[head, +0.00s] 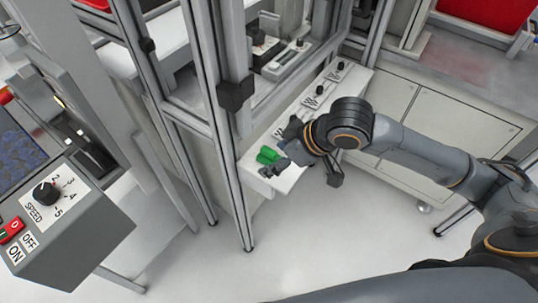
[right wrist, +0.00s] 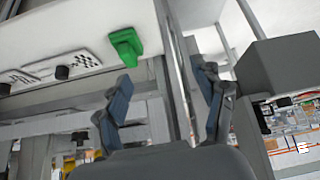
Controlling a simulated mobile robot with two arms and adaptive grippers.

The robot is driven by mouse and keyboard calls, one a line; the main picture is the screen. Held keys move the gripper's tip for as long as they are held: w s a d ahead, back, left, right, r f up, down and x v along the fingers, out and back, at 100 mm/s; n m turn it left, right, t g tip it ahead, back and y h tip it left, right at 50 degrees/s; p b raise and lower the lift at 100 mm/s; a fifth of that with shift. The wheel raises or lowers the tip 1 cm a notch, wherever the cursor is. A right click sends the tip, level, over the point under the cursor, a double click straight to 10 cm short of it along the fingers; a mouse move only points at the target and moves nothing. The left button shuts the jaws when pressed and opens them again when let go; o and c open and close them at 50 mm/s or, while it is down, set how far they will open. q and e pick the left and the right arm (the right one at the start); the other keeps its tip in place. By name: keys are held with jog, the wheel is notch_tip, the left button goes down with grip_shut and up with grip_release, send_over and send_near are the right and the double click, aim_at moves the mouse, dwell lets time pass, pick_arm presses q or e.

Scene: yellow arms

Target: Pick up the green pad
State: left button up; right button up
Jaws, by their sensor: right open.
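The green pad (head: 267,155) sits at the near left end of a white ledge in the head view. It also shows in the right wrist view (right wrist: 126,44), at the upper left beyond my fingers, on the white surface. My right gripper (head: 283,150) is close beside the pad, reaching in from the right. In the right wrist view its two fingers (right wrist: 162,92) are spread with nothing between them. The pad lies past the tip of the left finger, not between the fingers. My left gripper is not in view.
A grey metal frame post (head: 234,150) stands just left of the pad. Knobs with printed labels (head: 318,91) line the white ledge (head: 290,178) behind it. A grey speed control box (head: 75,225) is at the lower left. The pale floor below the ledge is clear.

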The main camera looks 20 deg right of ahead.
jog(key=m, duration=0.1)
send_near(270, 150)
jog(key=shift+h, duration=0.3)
jog(key=x, duration=0.4)
jog(key=shift+w+a+f, duration=0.15)
jog(key=shift+a, duration=0.25)
jog(key=shift+x, duration=3)
jog(key=shift+c, duration=0.4)
jog(key=c, duration=1.2)
jog(key=shift+o, duration=0.2)
